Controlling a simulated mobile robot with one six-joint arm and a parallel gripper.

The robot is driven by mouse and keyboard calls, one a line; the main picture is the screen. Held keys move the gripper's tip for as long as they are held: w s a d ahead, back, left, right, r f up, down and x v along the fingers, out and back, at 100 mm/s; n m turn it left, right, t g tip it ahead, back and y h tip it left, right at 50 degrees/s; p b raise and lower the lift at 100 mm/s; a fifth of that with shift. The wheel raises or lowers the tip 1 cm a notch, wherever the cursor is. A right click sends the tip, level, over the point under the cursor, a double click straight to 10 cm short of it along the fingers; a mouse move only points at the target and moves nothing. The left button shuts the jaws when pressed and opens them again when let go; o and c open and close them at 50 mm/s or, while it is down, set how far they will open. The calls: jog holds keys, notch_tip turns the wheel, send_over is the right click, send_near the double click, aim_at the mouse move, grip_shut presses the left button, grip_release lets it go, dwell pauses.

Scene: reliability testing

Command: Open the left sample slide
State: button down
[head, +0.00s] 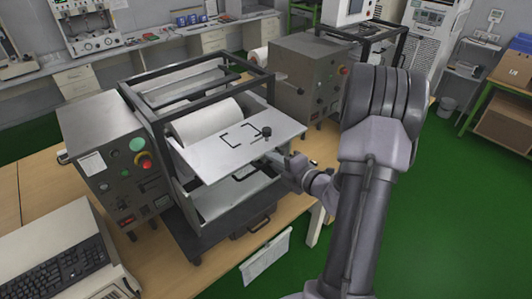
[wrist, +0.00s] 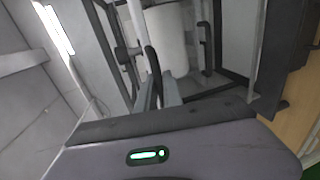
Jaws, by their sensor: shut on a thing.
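The left sample slide (head: 215,150) is a flat pale grey plate with black corner marks and a black knob on top. It juts out from the front of the left machine, below a white roll (head: 208,121). My gripper (head: 272,157) is at the right part of the slide, just under its front edge. In the wrist view, my gripper (wrist: 158,90) shows its fingers close together beside a dark curved bar (wrist: 153,60). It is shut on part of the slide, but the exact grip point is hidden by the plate.
A dark frame (head: 158,135) surrounds the roll. The grey control box (head: 105,150) with a red button stands to its left. A lower marked tray (head: 235,195) lies under the slide. A second machine (head: 310,75) stands behind.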

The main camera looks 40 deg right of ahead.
jog(key=shift+v, duration=0.85)
jog(key=shift+f, duration=0.2)
jog(key=c, duration=1.5)
grip_release()
jog(key=shift+w, duration=0.1)
jog(key=v, duration=1.7)
jog(key=shift+s+r+p, duration=0.1)
jog(key=shift+s+p, duration=0.15)
jog(key=shift+p, duration=0.15)
